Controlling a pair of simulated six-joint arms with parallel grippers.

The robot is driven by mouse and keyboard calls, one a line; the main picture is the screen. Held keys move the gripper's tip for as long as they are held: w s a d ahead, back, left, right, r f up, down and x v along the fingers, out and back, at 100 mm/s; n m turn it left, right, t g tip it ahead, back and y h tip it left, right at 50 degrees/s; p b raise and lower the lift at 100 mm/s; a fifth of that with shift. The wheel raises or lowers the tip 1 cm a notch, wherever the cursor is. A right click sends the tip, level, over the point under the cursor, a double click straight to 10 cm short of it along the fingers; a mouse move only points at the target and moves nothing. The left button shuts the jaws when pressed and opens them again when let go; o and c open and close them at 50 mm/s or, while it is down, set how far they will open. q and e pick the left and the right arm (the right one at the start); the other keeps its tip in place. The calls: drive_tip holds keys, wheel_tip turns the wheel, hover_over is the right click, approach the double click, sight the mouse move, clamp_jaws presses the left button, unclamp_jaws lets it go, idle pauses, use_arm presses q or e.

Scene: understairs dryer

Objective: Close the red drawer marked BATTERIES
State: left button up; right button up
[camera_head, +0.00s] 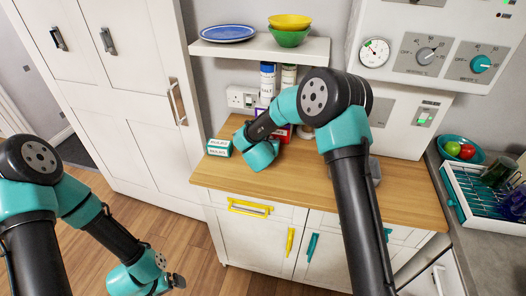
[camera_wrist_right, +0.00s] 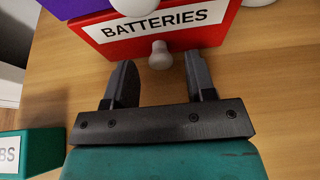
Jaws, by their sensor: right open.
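The red drawer (camera_wrist_right: 150,42) marked BATTERIES is at the top of the right wrist view, its label facing my gripper and a pale round knob (camera_wrist_right: 160,55) on its front. How far it stands out of its unit is not clear. My right gripper (camera_wrist_right: 160,75) is open and empty, with its fingers just short of the front, one on each side of the knob. In the head view a red part (camera_head: 281,137) of the unit shows on the worktop, mostly hidden by my right arm. My left gripper (camera_head: 177,283) is low over the floor, far from the drawer.
On the wooden worktop (camera_head: 330,185), a teal labelled box (camera_head: 219,148) stands left of my right wrist. Two tall containers (camera_head: 267,82) stand behind. A shelf (camera_head: 262,48) with a plate and bowls is above.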

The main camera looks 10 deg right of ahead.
drive_tip(key=v, duration=1.5)
drive_tip(key=shift+s, duration=0.25)
drive_tip(key=shift+a, duration=0.15)
